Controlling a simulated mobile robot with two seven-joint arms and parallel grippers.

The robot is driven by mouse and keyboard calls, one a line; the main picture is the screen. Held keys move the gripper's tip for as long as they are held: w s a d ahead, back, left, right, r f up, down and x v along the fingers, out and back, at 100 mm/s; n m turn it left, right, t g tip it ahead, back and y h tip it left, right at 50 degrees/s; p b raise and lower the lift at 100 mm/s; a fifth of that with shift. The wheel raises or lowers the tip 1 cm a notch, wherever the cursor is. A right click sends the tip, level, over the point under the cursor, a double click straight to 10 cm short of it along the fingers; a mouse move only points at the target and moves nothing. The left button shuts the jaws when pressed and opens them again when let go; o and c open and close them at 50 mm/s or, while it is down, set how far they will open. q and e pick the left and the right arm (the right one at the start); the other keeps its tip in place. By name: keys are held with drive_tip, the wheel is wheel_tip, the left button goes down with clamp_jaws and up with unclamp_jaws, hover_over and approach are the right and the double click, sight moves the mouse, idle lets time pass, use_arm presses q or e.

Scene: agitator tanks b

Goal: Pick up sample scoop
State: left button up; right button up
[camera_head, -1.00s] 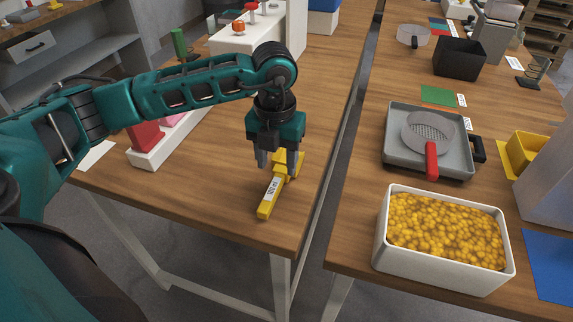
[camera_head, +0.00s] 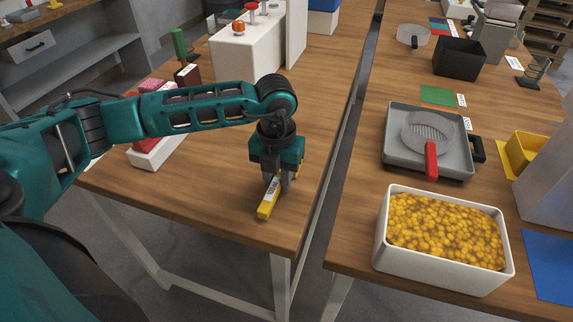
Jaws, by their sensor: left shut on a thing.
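The sample scoop (camera_head: 267,204) is yellow with a white label on its handle. It is on or just above the left wooden table, near its front right corner. My left gripper (camera_head: 277,188) points down and is shut on the scoop. The gripper hides the scoop's far end, and only the near part of the handle shows clearly. I cannot tell whether the scoop still touches the table. My right gripper is not in view.
A white bin of yellow pellets (camera_head: 380,262) stands on the right table, with a grey tray (camera_head: 400,162) holding a red-handled sieve (camera_head: 431,158) behind it. A white box (camera_head: 235,62) stands further back on the left table. A narrow gap separates the tables.

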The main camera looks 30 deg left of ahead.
use_arm(q)
clamp_jaws()
drive_tip(key=shift+r, duration=0.1)
wheel_tip(320, 180, up, 20)
drive_tip(key=shift+p, duration=0.35)
